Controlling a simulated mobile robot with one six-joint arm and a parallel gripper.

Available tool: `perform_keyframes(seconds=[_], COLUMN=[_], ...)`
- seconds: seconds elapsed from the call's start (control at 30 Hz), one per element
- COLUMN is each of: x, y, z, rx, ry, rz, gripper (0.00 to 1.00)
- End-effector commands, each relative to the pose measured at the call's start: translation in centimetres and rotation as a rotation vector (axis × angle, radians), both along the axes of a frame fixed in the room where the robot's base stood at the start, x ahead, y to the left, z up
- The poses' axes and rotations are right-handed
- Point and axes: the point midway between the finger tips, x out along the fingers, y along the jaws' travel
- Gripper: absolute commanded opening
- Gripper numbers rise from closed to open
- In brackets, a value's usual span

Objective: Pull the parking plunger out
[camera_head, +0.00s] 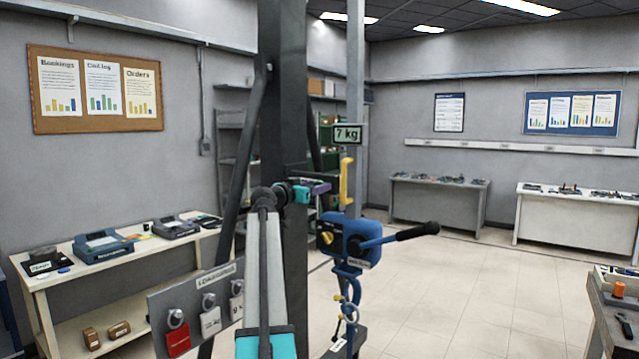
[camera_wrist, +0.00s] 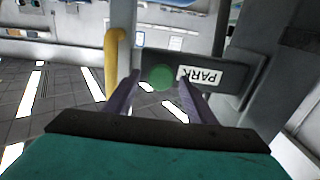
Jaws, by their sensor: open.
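The parking plunger shows in the wrist view as a round green knob (camera_wrist: 159,77) in front of a dark plate (camera_wrist: 220,77) with a white PARK label, seen upside down. My gripper (camera_wrist: 159,83) has its two purple fingers open, with their tips on either side of the knob. I cannot tell whether they touch it. In the head view my gripper (camera_head: 322,188) reaches to the dark post, just left of a yellow bar (camera_head: 346,182). The knob cannot be made out in that view.
The yellow bar stands close to one finger in the wrist view (camera_wrist: 114,62). Below my gripper is a blue unit (camera_head: 350,240) with a black-gripped lever (camera_head: 418,231) sticking out right. A 7 kg sign (camera_head: 348,133) hangs above. Open floor (camera_head: 470,290) lies to the right.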

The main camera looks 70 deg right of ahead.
Motion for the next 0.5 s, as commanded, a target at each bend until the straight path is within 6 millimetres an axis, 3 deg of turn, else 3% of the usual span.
perform_keyframes(seconds=[0.2,0.5], x=[-0.5,-0.6], y=[-2.1,-2.6], z=[0.2,0.0], rx=[0.000,0.000], ry=[0.001,0.000], rz=[0.000,0.001], gripper=[0.50,0.50])
